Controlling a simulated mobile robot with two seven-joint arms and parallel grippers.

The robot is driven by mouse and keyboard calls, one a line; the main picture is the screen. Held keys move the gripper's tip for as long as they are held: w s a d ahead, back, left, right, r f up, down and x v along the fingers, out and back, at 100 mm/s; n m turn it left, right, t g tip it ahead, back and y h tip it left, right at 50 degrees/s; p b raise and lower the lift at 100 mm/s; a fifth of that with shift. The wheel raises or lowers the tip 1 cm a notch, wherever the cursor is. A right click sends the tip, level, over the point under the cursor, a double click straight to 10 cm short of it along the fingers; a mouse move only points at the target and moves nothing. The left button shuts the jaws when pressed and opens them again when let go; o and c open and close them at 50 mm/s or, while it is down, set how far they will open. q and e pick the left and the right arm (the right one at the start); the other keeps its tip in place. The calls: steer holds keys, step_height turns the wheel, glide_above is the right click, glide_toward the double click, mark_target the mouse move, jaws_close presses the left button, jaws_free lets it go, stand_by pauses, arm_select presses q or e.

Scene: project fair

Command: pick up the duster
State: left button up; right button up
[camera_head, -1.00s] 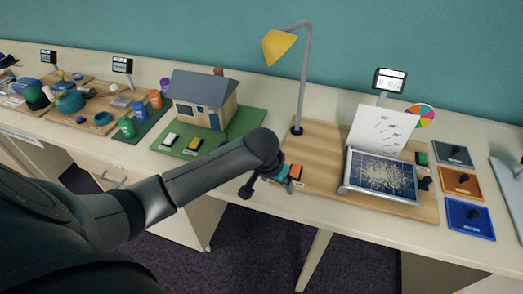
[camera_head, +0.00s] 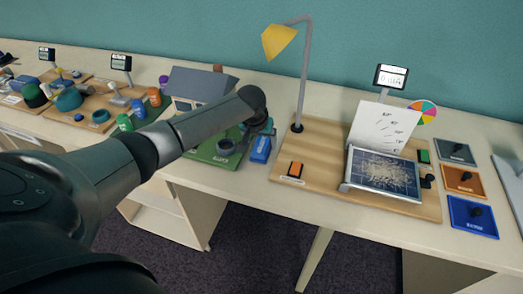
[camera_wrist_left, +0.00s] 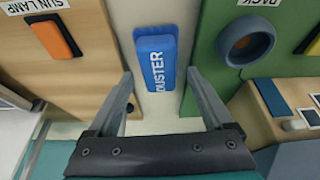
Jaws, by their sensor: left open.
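The duster (camera_head: 261,149) is a blue block lying on the pale table, in the gap between the green house board and the wooden lamp board. In the left wrist view the duster (camera_wrist_left: 157,62) shows its label "DUSTER" and lies ahead of and between the two fingers. My left gripper (camera_wrist_left: 164,88) is open and empty, and its fingers do not touch the duster. In the head view my left arm reaches in from the left, and its wrist is above the green board beside the duster. The right gripper is not in view.
The lamp board (camera_head: 322,150) carries a yellow lamp (camera_head: 279,43), an orange switch (camera_head: 295,169) and a solar panel (camera_head: 384,176). The green board (camera_head: 201,152) holds a house (camera_head: 196,82) and a grey ring (camera_wrist_left: 249,43). Coloured plates lie at the right.

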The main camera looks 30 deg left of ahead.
arm_select(q)
steer(key=shift+b+x, duration=0.4)
steer(key=shift+x, duration=1.1)
steer(key=shift+c, duration=0.2)
steer(key=c, duration=1.1)
steer(key=shift+r, duration=0.2)
steer(key=shift+w+r, duration=0.1)
steer(key=shift+r, duration=0.15)
steer(key=p+v, duration=0.1)
steer(key=v, duration=0.2)
steer(key=shift+w, duration=0.1)
steer(key=s+d+p, duration=0.1)
steer(key=s+d, duration=0.1)
steer(key=s, duration=0.6)
steer(key=s+d+p, duration=0.2)
steer(key=s, duration=0.6)
steer(key=shift+s+d, duration=0.2)
steer(key=shift+d, duration=0.2)
